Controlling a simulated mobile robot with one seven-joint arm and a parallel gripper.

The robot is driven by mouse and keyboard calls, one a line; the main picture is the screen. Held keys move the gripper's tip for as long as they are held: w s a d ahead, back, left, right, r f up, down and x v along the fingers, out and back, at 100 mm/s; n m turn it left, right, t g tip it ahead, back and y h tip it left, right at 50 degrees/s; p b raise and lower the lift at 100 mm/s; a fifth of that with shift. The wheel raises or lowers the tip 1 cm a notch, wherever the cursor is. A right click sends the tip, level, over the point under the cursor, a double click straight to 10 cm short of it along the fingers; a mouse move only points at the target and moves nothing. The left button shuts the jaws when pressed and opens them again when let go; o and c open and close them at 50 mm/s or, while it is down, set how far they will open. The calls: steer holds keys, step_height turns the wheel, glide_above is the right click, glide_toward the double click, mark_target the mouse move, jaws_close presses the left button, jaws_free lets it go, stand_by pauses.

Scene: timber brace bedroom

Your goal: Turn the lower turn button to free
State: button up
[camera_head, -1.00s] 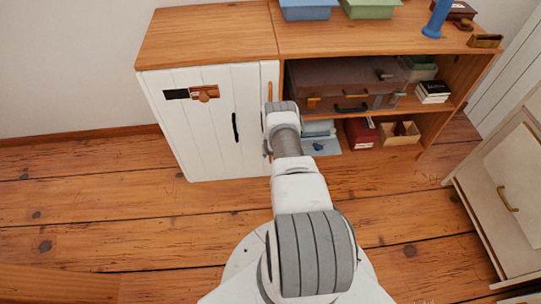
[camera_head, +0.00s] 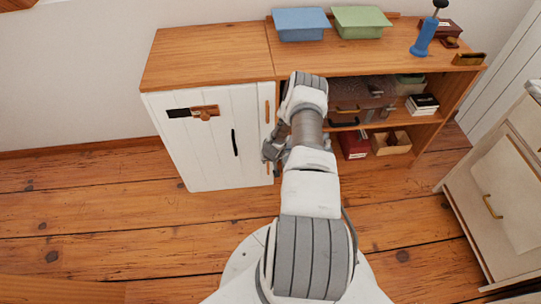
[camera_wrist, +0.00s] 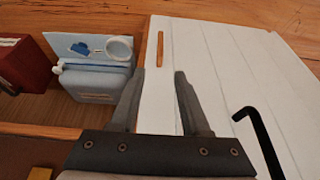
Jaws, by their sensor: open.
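The lower turn button (camera_wrist: 160,48) is a slim wooden bar on the white cabinet face, in line with its long edge. In the wrist view it lies just beyond my gripper (camera_wrist: 160,74), between the lines of its two fingers and apart from them. My gripper is open and empty. In the head view my gripper (camera_head: 271,150) is by the right edge of the white door (camera_head: 205,145), partly hidden by my arm. The upper turn button (camera_head: 267,111) is a similar upright wooden bar on that edge.
A black handle (camera_head: 235,143) stands out from the door; it also shows at right in the wrist view (camera_wrist: 262,135). A wooden latch (camera_head: 205,113) is higher up. The open shelf beside the door holds a blue box (camera_wrist: 95,80) and a red box (camera_wrist: 22,60).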

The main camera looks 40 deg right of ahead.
steer(key=shift+p+v, duration=0.35)
steer(key=shift+v, duration=1.6)
